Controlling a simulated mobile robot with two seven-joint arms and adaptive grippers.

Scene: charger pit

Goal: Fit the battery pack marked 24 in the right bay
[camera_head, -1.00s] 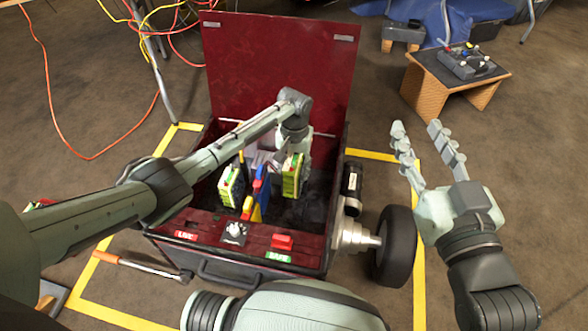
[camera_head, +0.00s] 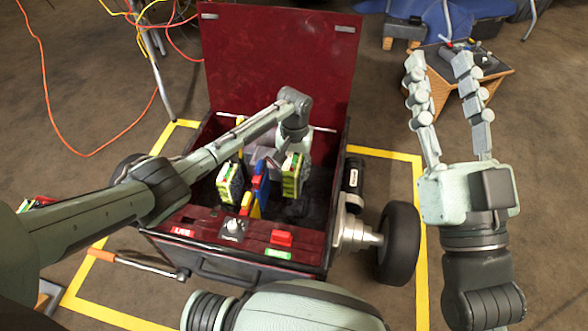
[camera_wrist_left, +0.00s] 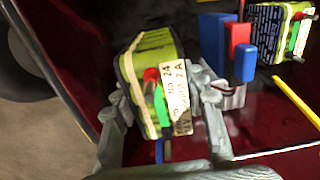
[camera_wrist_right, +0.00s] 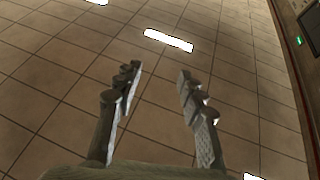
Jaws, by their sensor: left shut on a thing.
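The green and yellow battery pack marked 24 (camera_head: 292,175) is on the right side of the open red box (camera_head: 210,222). The left wrist view shows its white label reading 24 (camera_wrist_left: 174,98). My left gripper (camera_wrist_left: 158,84) is shut on this pack, with a finger on each side. The pack's lower end is hidden, so I cannot tell how deep it sits in the right bay. A second green pack (camera_head: 229,186) stands at the left; it also shows in the left wrist view (camera_wrist_left: 279,30). My right gripper (camera_head: 440,65) is open and empty, raised outside the box.
Blue and red blocks (camera_head: 261,182) and a yellow bar stand between the packs. The front panel carries a knob (camera_head: 233,228) and a red switch (camera_head: 281,238). A wheel (camera_head: 398,243) sticks out right. A small table (camera_head: 482,92) stands at the back right.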

